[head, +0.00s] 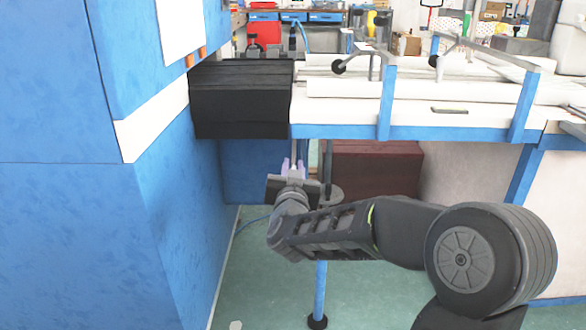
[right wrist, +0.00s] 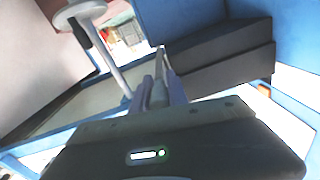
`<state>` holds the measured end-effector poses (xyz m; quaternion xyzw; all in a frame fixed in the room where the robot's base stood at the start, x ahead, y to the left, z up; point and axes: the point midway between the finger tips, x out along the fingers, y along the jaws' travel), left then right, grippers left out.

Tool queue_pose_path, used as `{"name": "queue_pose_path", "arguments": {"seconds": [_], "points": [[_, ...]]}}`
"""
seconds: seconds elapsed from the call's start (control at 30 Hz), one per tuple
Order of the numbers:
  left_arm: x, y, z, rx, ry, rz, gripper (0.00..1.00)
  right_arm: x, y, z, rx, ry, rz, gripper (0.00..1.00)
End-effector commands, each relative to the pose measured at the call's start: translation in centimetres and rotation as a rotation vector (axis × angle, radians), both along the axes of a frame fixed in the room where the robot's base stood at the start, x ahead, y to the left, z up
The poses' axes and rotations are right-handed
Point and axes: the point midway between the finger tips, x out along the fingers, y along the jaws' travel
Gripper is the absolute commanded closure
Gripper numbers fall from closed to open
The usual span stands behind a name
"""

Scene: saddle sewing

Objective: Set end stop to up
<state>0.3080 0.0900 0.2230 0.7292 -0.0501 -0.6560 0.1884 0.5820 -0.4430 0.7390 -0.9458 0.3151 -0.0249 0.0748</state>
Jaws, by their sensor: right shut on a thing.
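My right gripper (head: 293,167) is just below the front edge of the white-topped bench, near the right end of a black ribbed block. Its pale purple fingers are shut on a slim grey bar (head: 297,146), which seems to be the end stop. In the right wrist view the fingers (right wrist: 160,92) close around the grey bar (right wrist: 162,64), which sticks out beyond their tips. The bar looks roughly upright in the head view. Its attachment to the bench is too small to make out. My left gripper is not in view.
The black ribbed block (head: 240,105) stands left of the bench (head: 345,114), beside a large blue cabinet (head: 75,220). A grey post with a round collar (right wrist: 82,12) is close by in the right wrist view. A dark red box (head: 375,168) is under the bench. The green floor is open in front.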

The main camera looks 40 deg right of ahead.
Motion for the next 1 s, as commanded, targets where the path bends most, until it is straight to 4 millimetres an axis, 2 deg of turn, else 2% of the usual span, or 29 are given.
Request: {"name": "queue_pose_path", "arguments": {"seconds": [0.17, 0.4, 0.73, 0.77, 1.0], "points": [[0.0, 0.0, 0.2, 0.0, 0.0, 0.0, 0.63, 0.0, 0.0, 0.2, 0.0, 0.0, 0.001, 1.0], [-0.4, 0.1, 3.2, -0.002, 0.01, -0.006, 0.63, 0.0, 0.1, 3.6, -0.001, -0.002, 0.002, 1.0], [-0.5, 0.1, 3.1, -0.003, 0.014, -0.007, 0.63, 0.1, 0.0, 3.9, -0.005, -0.008, 0.001, 1.0], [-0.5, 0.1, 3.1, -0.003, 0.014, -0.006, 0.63, 0.1, 0.0, 3.9, -0.005, -0.008, 0.001, 0.78], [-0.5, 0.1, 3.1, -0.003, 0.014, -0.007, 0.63, 0.0, 0.0, 3.6, -0.002, -0.003, 0.0, 0.59]]}}
